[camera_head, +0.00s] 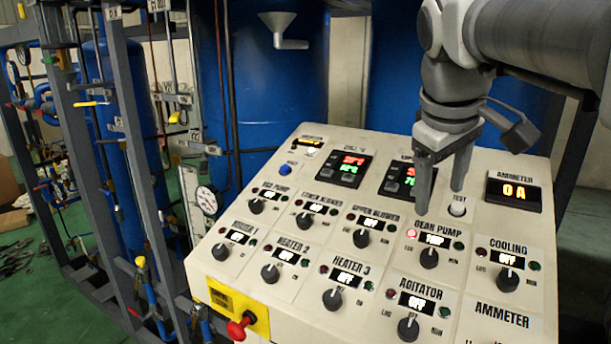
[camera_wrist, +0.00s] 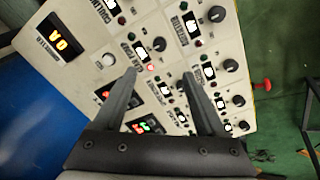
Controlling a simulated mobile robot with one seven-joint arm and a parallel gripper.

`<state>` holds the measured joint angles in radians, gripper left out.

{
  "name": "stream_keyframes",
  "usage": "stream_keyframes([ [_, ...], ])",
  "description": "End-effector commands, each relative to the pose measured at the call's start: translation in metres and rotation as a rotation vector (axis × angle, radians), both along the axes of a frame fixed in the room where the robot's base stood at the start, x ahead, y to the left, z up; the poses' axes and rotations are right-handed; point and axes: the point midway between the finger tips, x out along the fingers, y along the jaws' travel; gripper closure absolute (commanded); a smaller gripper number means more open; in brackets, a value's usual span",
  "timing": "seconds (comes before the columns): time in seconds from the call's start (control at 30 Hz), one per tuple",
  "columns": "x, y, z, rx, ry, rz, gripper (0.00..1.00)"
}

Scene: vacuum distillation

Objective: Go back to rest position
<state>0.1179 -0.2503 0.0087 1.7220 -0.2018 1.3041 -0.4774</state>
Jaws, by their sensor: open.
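My gripper (camera_head: 441,200) is open and empty, pointing down over the upper right part of the control panel (camera_head: 232,265). Its two fingers stand apart, near the gear pump knob (camera_head: 429,258) and the white test button (camera_head: 457,208). Whether a fingertip touches the panel cannot be told for sure. In the wrist view my gripper (camera_wrist: 160,73) shows nothing held between its fingers. A red lamp (camera_head: 411,233) is lit beside the gear pump display, while the other knob displays that I can read show OFF. The ammeter display (camera_head: 513,192) reads 0A.
A red emergency knob (camera_head: 240,327) sticks out of the panel's front on a yellow plate. Blue tanks (camera_head: 262,80) stand behind the panel. A grey pipe frame (camera_head: 130,130) with valves stands at the left. Green floor (camera_head: 35,295) shows at the lower left.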

Motion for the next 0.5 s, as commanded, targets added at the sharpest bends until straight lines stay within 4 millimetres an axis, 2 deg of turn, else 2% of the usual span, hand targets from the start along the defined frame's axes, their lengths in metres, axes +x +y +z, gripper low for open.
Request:
stream_keyframes([
  [0.33, -0.003, 0.003, -0.002, 0.007, -0.006, -0.005, 0.27],
  [0.5, -0.027, 0.021, -0.027, 0.071, -0.049, -0.046, 0.27],
])
